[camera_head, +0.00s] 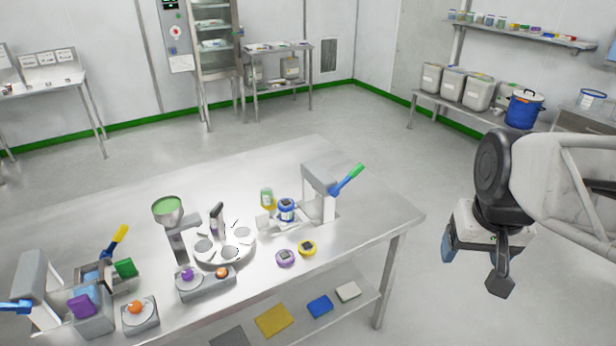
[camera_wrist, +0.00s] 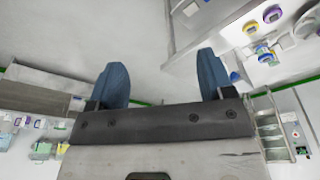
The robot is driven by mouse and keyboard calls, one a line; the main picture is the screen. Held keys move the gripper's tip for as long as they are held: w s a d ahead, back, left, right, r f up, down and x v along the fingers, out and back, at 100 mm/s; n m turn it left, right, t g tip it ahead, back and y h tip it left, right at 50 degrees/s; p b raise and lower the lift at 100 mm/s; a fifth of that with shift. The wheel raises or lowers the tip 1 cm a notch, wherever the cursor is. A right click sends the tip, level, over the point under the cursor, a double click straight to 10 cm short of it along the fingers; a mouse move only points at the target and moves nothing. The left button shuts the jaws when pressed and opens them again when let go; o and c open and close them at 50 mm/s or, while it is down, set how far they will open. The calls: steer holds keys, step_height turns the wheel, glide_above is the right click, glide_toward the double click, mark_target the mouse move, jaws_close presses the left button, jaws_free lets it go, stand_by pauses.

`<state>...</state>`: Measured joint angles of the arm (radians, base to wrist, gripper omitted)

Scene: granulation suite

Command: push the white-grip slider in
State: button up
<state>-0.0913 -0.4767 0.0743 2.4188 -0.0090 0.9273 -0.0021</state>
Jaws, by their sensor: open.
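I cannot pick out the white-grip slider with certainty. A small pale block (camera_head: 264,223) sits low at the left of the grey upright device with a green-tipped blue lever (camera_head: 318,192); it is too small to tell whether it is the slider. My gripper (camera_head: 474,262) hangs in the air right of the steel table (camera_head: 375,222), well apart from everything on it. In the wrist view my gripper (camera_wrist: 162,78) shows two blue fingers spread wide with nothing between them. The table's top appears tilted at the upper right there.
A lower shelf (camera_head: 250,338) holds coloured blocks. The table's right end is bare.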

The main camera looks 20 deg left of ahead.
steer(key=w+a+f+n, duration=0.1)
steer(key=w+a+n, duration=0.1)
steer(key=w+a, duration=0.95)
steer(key=n+g, duration=0.2)
steer(key=n, duration=0.4)
glide_above(261, 213)
steer(key=f, duration=2)
steer(key=shift+d+f, duration=0.3)
steer(key=shift+d, duration=0.1)
steer(key=shift+a+f, duration=0.25)
steer(key=shift+a, duration=0.1)
steer(key=shift+f, duration=0.1)
steer(key=shift+f, duration=3.8)
